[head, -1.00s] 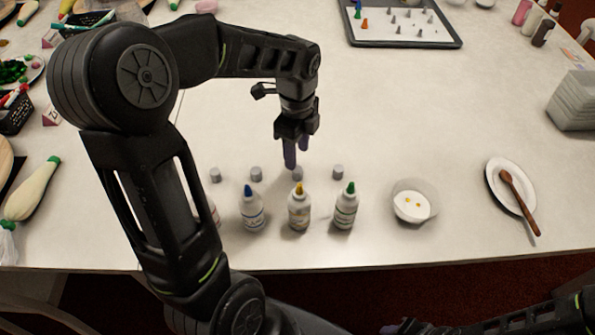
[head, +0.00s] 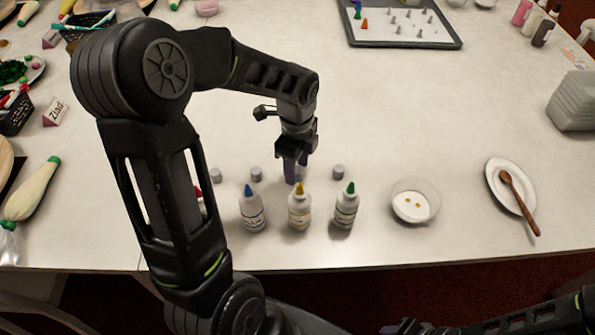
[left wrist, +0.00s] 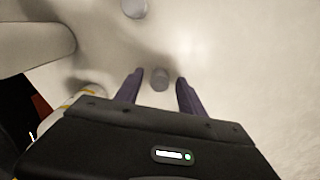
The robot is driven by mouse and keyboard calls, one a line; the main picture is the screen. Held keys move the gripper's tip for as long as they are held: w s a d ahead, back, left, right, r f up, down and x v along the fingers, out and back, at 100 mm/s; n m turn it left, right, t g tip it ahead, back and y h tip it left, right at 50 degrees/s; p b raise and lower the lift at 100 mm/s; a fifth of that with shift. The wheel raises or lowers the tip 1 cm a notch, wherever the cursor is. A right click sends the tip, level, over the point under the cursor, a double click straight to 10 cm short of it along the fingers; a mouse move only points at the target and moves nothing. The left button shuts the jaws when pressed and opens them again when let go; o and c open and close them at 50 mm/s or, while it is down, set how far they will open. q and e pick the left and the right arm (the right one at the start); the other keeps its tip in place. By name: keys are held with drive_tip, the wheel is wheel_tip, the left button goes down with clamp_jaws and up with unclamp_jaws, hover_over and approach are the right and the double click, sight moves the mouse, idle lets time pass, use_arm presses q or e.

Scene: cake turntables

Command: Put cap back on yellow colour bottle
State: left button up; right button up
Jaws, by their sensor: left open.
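The yellow colour bottle (head: 300,208) stands upright near the table's front edge, its yellow tip bare. My left gripper (head: 296,172) is just behind it, pointing down and open. In the left wrist view, a small grey cap (left wrist: 160,79) stands on the table between the two purple fingers of the gripper (left wrist: 160,92), with a gap on each side. This cap is hidden by the fingers in the head view. My right gripper (head: 400,327) shows only in small part at the bottom edge, and its jaws cannot be made out.
A blue-tipped bottle (head: 252,210) and a green-tipped bottle (head: 346,207) flank the yellow one. Other grey caps (head: 256,174) (head: 338,172) stand behind them. A bowl (head: 414,203) and a plate with a brown spoon (head: 497,180) are to the right. The middle table is clear.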

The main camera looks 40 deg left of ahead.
use_arm(q)
drive_tip(key=shift+c, duration=0.6)
clamp_jaws()
